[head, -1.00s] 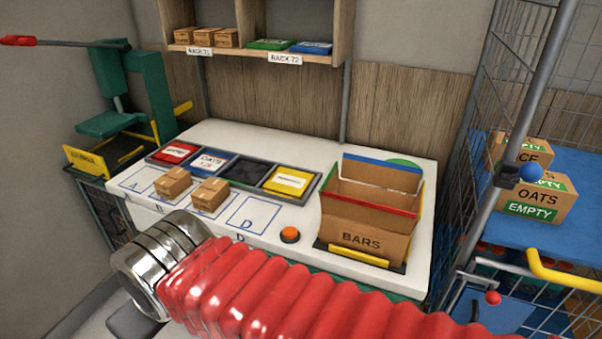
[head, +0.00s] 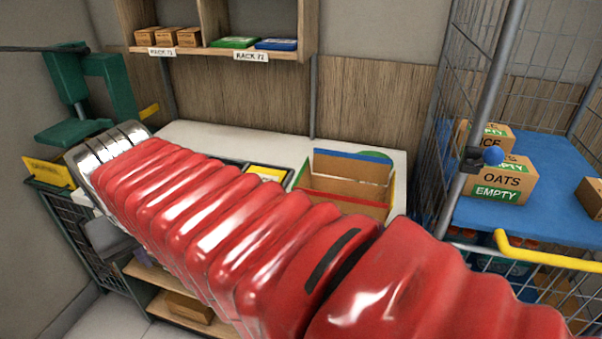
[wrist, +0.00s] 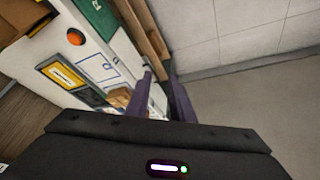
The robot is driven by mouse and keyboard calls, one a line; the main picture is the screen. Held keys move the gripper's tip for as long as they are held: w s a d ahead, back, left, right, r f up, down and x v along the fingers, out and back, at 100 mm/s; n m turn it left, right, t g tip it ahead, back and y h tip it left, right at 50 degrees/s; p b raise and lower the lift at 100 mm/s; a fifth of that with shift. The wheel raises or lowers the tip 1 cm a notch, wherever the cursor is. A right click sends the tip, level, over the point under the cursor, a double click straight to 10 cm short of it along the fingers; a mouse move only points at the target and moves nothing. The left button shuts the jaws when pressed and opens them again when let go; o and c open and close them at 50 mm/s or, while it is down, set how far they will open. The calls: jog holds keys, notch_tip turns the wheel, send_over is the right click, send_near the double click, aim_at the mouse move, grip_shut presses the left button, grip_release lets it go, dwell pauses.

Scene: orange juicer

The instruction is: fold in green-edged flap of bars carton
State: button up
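The open bars carton (head: 340,208) stands on the right end of the white bench, its lower front hidden behind my red arm sleeve. A blue-edged flap stands up at its back and a red edge runs along its front. Thin green edging shows at its left and right sides; I cannot tell clearly which is the green-edged flap or how it is tilted. Brown cardboard, probably the carton, also shows at the top left of the wrist view (wrist: 18,18). My gripper (wrist: 159,72) has two purple fingers apart, with nothing held between them, beyond the bench's front edge and away from the carton.
A wire cage with a blue shelf (head: 535,215) and an OATS carton (head: 498,185) stands to the right. A green press (head: 85,95) stands left. The wrist view shows an orange button (wrist: 75,37) and a yellow pack (wrist: 62,76). Open floor lies beyond the bench.

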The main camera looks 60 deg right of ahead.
jog(key=d+r+m+g+h, duration=0.1)
jog(key=d+r+m, duration=0.15)
jog(key=d, duration=0.65)
jog(key=d+r+m+g+h, duration=0.15)
jog(key=d+m, duration=0.25)
jog(key=d, duration=0.5)
jog(key=m+g, duration=0.3)
jog(key=m, duration=0.2)
send_near(301, 171)
jog(key=v, duration=0.3)
jog(key=shift+w+a, duration=0.1)
jog(key=shift+a, duration=0.05)
jog(key=shift+f, duration=0.1)
jog(key=x, duration=1.3)
jog(key=shift+f, duration=0.3)
jog(key=shift+c, duration=0.5)
grip_shut()
